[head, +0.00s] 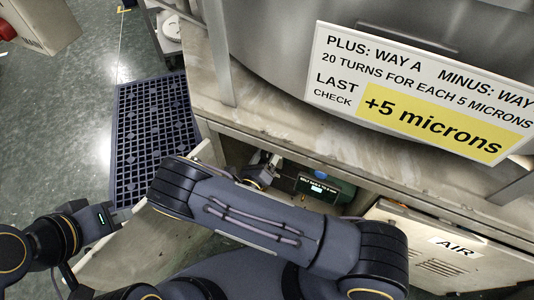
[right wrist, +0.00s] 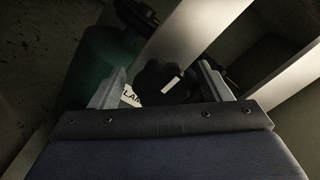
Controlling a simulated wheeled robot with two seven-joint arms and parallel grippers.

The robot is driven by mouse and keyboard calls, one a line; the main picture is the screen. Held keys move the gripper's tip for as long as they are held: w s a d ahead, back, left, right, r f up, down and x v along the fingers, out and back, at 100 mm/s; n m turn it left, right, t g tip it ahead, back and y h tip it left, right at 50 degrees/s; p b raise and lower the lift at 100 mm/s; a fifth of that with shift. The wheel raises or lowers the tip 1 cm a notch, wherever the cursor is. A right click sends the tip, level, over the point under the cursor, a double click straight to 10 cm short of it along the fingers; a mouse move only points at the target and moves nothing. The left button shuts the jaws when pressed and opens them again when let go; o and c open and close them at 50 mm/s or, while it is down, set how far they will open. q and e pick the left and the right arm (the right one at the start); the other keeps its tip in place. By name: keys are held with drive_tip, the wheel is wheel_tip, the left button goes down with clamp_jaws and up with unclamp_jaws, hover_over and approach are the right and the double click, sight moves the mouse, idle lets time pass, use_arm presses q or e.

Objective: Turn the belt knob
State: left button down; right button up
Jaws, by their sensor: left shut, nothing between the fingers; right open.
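The black round knob (right wrist: 160,82) with a white pointer line shows in the right wrist view, inside a dark cabinet. A white label (right wrist: 130,97), partly readable as "LAP", lies beside it at the left. My right gripper (right wrist: 160,68) is open, with one finger on each side of the knob in the picture; I cannot tell whether they touch it. In the head view my arm hides most of that gripper and I cannot make out the knob. My left gripper (head: 127,210) is shut and empty, at the open cabinet door (head: 128,248); contact is unclear.
An AIR panel (head: 440,250) is at right. A dark grid mat (head: 150,125) lies on the floor at left.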

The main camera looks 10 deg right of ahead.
drive_tip(key=shift+a, duration=0.1)
drive_tip(key=p+v, duration=0.1)
drive_tip(key=v, duration=0.6)
drive_tip(key=shift+s, duration=0.35)
drive_tip(key=shift+a, duration=0.25)
